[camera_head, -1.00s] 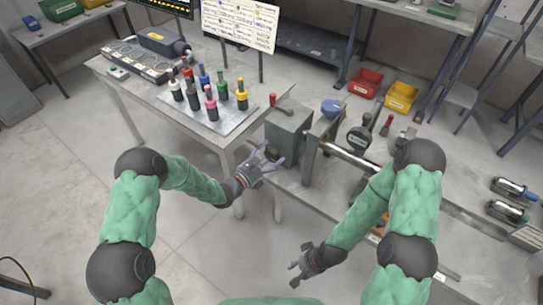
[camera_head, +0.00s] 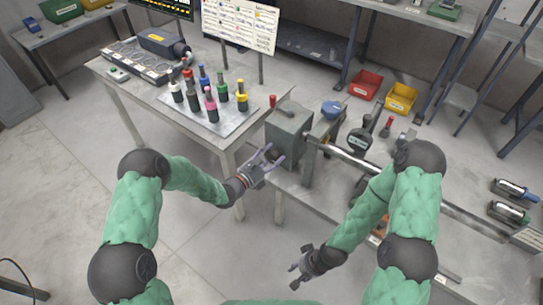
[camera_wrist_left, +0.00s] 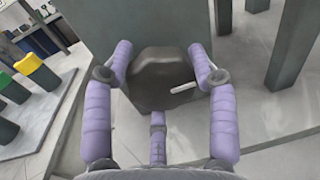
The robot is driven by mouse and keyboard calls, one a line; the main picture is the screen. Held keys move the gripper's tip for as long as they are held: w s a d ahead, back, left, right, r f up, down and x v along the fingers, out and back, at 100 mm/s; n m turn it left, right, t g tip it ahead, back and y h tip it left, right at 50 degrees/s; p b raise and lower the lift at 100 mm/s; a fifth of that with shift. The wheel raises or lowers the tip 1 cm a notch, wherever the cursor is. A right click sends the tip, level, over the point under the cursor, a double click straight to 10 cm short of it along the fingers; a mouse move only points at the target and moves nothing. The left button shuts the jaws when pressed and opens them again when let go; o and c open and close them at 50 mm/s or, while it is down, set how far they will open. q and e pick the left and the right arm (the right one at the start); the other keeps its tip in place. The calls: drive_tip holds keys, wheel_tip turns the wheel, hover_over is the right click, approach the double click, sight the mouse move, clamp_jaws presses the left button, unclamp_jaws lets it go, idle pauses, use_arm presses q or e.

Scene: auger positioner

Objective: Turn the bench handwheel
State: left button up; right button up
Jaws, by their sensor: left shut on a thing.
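The bench handwheel (camera_wrist_left: 165,78) is a dark, rounded, many-sided wheel with a small pale bar on its face, on the front of a grey box (camera_head: 288,128) on the bench. My left gripper (camera_head: 273,158) is at the box's front face and is shut on the handwheel. In the left wrist view, my gripper's purple fingers (camera_wrist_left: 162,85) stand on both sides of the wheel, with a third finger below it. In the head view, my fingers mostly hide the wheel. My right gripper (camera_head: 297,274) is open and empty, low in front of the bench.
A table with a plate (camera_head: 226,117) of several colored bottle-like tools stands left of the box. A metal bar (camera_head: 352,158) runs right from the box's bracket. Red (camera_head: 365,84) and yellow (camera_head: 400,98) bins sit behind. The floor in front is clear.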

use_arm(q)
drive_tip(key=shift+w+r+m, duration=0.2)
drive_tip(key=shift+r+m, duration=0.3)
drive_tip(key=shift+m, duration=0.1)
drive_tip(key=m+p, duration=0.1)
drive_tip(key=m, duration=0.2)
drive_tip(key=shift+r+m, duration=0.1)
drive_tip(key=shift+m, duration=0.3)
drive_tip(key=m, duration=0.4)
drive_tip(key=shift+d+y, duration=0.15)
drive_tip(key=shift+y, duration=0.25)
drive_tip(key=shift+m, duration=1)
drive_tip(key=shift+s+y, duration=0.1)
drive_tip(key=shift+y, duration=0.2)
drive_tip(key=o, duration=1)
drive_tip(key=shift+d, duration=0.1)
drive_tip(key=shift+o, duration=0.7)
drive_tip(key=shift+s+d+f, duration=0.1)
drive_tip(key=shift+f, duration=0.25)
